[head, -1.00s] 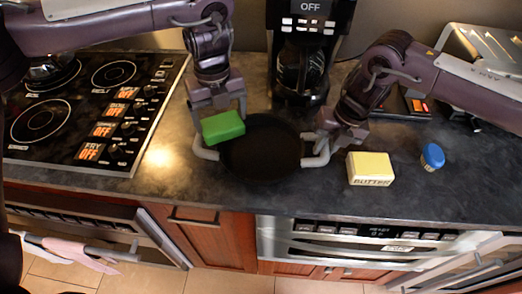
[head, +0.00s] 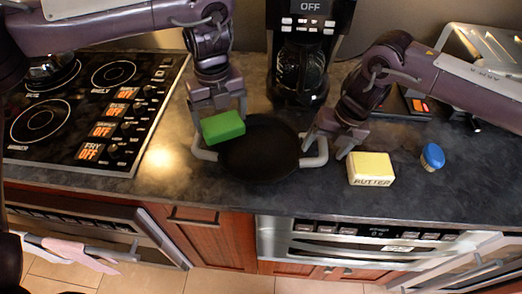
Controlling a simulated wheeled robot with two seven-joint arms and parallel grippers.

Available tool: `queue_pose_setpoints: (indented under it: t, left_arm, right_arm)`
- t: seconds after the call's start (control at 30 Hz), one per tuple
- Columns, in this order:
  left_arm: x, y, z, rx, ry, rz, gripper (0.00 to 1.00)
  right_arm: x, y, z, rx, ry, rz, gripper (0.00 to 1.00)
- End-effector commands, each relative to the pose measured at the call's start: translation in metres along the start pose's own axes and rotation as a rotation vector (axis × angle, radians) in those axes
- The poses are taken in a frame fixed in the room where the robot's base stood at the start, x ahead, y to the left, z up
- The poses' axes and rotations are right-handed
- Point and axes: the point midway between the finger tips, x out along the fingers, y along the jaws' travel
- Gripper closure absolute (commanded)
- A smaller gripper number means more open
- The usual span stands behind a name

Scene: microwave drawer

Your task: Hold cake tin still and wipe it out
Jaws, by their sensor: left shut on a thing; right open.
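The cake tin (head: 262,158) is a round black pan with a light grey handle on each side, on the dark counter. My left gripper (head: 222,122) is shut on a green sponge (head: 223,127), held at the tin's upper left rim. I cannot tell whether the sponge touches the tin. My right gripper (head: 325,146) is open at the tin's right handle (head: 318,153), with its fingers just above and around that area. Whether they touch the handle is unclear.
A butter block (head: 371,169) and a blue-capped shaker (head: 432,156) stand right of the tin. A coffee maker (head: 301,50) is behind it, a stove (head: 85,110) at left and a toaster (head: 480,50) at back right. The counter's front strip is clear.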

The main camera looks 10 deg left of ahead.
Motion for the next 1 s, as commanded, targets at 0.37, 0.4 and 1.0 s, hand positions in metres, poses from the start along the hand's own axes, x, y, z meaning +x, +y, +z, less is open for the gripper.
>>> queue_pose_setpoints:
  t: [0.37, 0.4, 1.0]
  left_arm:
    - [0.000, 0.000, 0.000, 0.000, 0.000, 0.000, 0.62]
    - [-0.001, 0.000, 0.000, 0.000, 0.000, 0.000, 0.62]
    - [-0.018, 0.000, 0.000, 0.000, 0.000, 0.000, 0.62]
  right_arm:
    - [-0.001, 0.000, 0.000, 0.000, -0.001, 0.001, 0.25]
    - [-0.001, 0.001, 0.000, 0.000, -0.001, 0.001, 0.25]
    - [-0.024, 0.000, 0.000, 0.001, -0.001, 0.001, 0.25]
